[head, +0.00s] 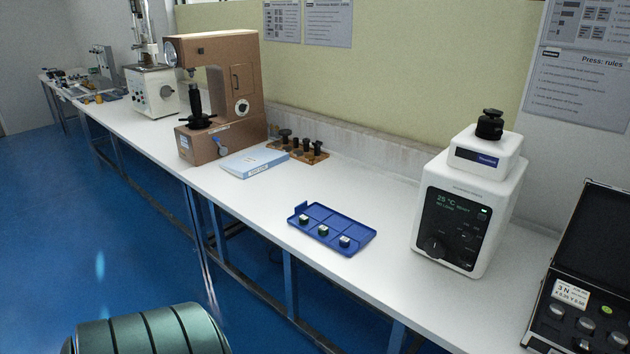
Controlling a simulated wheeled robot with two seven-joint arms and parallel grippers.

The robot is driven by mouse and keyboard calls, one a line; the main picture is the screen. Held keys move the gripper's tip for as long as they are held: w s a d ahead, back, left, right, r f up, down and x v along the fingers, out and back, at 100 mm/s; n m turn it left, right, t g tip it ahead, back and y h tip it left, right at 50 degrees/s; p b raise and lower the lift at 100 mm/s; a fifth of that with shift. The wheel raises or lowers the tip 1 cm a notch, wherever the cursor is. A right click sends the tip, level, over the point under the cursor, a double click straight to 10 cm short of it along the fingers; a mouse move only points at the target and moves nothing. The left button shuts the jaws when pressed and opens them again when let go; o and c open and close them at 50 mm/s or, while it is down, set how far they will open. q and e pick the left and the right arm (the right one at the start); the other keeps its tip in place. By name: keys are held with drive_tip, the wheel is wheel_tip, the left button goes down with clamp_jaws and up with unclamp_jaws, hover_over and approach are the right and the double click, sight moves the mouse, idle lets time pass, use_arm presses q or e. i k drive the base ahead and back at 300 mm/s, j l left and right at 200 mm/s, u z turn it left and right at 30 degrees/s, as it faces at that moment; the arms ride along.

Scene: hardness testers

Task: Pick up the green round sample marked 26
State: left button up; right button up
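A blue compartment tray (340,212) lies on the white bench. Three small round samples sit in its front row: a left one (305,219), a middle one (323,230) and a right one (345,241). They look dark greenish with pale tops. Their markings are too small to read, so I cannot tell which is marked 26. Neither of my grippers is in view.
A white device with a display (467,205) stands right of the tray, with an open black case (580,290) beyond it. A blue-white book (254,162), a wooden holder (308,156) and a brown tester (243,75) stand left. Bench around the tray is clear.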

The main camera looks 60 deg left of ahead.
sight(323, 230)
drive_tip(key=u, duration=1.7)
